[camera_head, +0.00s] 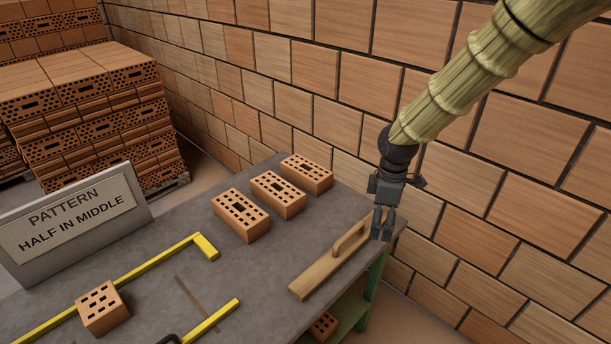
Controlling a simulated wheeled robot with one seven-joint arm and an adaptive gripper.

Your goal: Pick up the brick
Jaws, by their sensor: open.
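Three perforated orange bricks lie in a slanting row on the grey table: a near one (241,215), a middle one (277,195) and a far one (306,174). A shorter brick (102,307) sits at the lower left by a yellow bar. The task does not say which brick is meant. My gripper (381,228) is open and empty, pointing down near the table's right corner, to the right of the row and apart from all bricks. Its fingers overlap the far end of a wooden float in the picture; I cannot tell their height above it.
The wooden float (308,284) with a raised handle lies along the table's right edge. Yellow L-shaped bars (150,264) mark the table's front left. A sign (75,222) reading "PATTERN HALF IN MIDDLE" stands at left. A block wall (330,90) rises close behind; stacked bricks (85,110) stand beyond.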

